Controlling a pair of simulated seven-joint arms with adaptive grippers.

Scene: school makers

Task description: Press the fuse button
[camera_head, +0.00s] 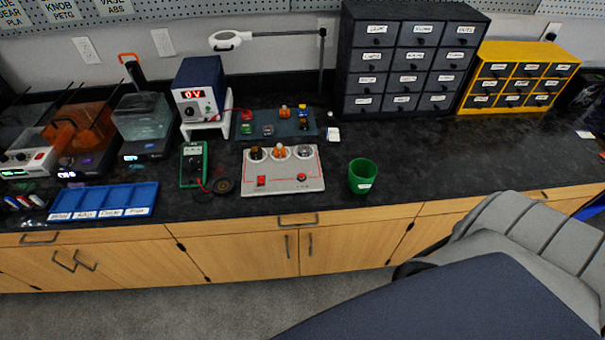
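No readable label shows which is the fuse button. Neither of my grippers is in view.
A green cup (362,176) stands right of the box; a green multimeter (194,164) lies left. Behind are a dark component board (279,130) and a blue power supply (198,88) reading 0 V. The counter (450,150) is clear to the right.

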